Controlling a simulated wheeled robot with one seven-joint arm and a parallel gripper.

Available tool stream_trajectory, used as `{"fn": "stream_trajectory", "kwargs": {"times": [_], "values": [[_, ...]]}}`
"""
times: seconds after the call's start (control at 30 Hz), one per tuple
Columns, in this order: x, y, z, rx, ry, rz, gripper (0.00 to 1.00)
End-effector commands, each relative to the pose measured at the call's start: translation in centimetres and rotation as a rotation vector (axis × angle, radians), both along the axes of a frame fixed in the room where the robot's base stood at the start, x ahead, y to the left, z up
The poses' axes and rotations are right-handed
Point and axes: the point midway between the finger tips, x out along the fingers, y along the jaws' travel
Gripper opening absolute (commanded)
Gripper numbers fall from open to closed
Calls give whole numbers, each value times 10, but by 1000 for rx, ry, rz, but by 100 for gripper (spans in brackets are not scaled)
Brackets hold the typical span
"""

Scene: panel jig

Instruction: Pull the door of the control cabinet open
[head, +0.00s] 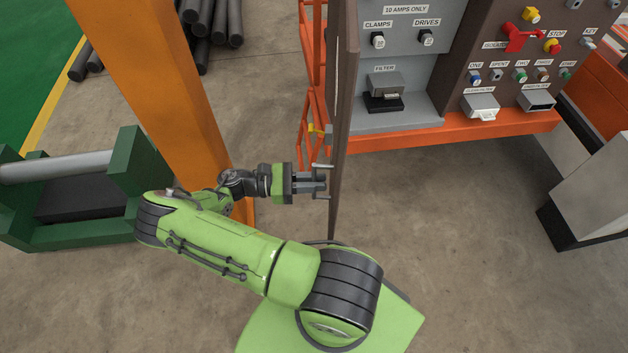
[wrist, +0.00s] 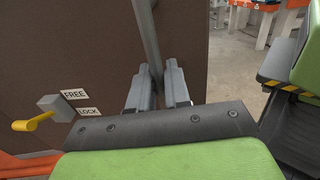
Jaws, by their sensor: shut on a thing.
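The brown door (head: 343,110) of the control cabinet (head: 495,60) stands swung well open, seen nearly edge-on in the head view. Its outer face (wrist: 70,45) fills the left of the wrist view. A grey upright bar handle (wrist: 148,38) is on that face. My gripper (head: 322,182) is at the left side of the door, with its two grey fingers (wrist: 158,82) shut on the handle. A grey latch with a yellow lever (wrist: 40,120) sits beside FREE and LOCK labels on the door. The fingers partly hide the handle.
Inside the cabinet are a filter unit (head: 385,92) and two small knobs. An orange post (head: 165,80) and a green stand (head: 130,165) are left of my arm. A grey box-like unit (head: 590,185) stands at the right. Bare floor lies below the cabinet.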

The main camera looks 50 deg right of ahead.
Motion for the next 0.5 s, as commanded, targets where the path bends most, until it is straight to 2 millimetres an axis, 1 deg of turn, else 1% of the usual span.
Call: {"fn": "stream_trajectory", "kwargs": {"times": [0.03, 0.07, 0.1, 0.13, 0.5], "values": [[0, 0, 0, 1, -1, -1, 0], [0, 0, 0, 1, -1, -2, 22], [0, 0, 0, 1, -1, -1, 28], [0, 0, 0, 1, -1, -1, 30], [0, 0, 0, 1, -1, 0, 30]]}}
